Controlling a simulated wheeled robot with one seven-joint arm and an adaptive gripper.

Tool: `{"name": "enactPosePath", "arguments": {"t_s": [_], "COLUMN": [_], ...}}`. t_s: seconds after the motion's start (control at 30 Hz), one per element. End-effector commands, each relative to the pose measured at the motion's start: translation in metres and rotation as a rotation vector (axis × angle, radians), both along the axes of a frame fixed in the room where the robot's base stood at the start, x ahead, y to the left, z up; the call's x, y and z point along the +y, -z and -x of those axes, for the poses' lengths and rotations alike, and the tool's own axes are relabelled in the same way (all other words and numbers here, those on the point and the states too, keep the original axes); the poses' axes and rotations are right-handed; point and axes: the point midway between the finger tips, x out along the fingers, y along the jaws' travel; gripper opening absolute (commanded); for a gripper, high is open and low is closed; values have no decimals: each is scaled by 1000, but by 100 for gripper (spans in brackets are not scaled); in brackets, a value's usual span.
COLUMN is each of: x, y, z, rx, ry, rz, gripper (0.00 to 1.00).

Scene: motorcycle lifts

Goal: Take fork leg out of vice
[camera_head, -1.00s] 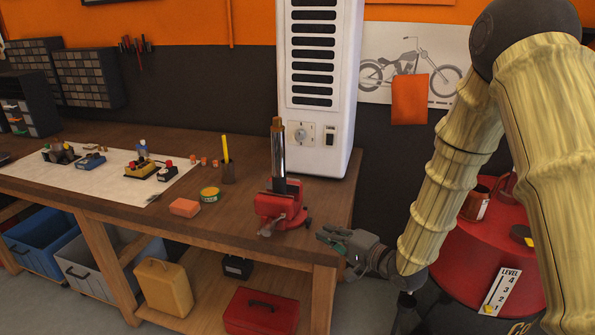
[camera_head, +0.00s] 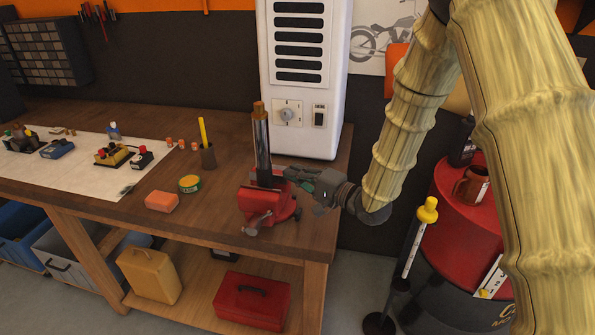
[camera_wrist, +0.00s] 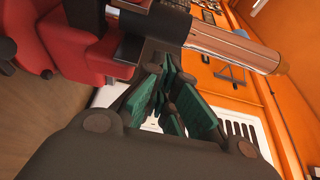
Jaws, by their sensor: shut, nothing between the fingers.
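The fork leg (camera_head: 262,145) is a shiny metal tube with a bronze-coloured top end and a dark lower part. It stands upright in the red vice (camera_head: 255,201) near the right end of the workbench. In the wrist view the fork leg (camera_wrist: 232,45) runs sideways out of the red vice (camera_wrist: 75,42). My gripper (camera_head: 286,174) is shut and empty, just right of the dark lower part of the leg, above the vice. In the wrist view its green-padded fingers (camera_wrist: 171,92) point at the leg. I cannot tell whether they touch it.
A white cabinet (camera_head: 338,80) stands behind the vice. An orange block (camera_head: 161,201), a green-yellow tin (camera_head: 189,184) and a pencil cup (camera_head: 208,157) are to its left. A red drum (camera_head: 465,225) and a yellow-topped post (camera_head: 427,210) stand to the right.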

Motion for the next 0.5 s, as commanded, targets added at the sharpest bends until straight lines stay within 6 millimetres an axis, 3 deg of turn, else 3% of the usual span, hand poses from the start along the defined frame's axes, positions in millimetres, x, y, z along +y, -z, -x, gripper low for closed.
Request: {"name": "enactPosePath", "arguments": {"t_s": [0.3, 0.5], "x": [34, 46], "y": [-2, -1], "z": [-30, -41], "rx": [-1, -1], "ry": [-1, -1], "rz": [1, 0], "gripper": [0, 0]}}
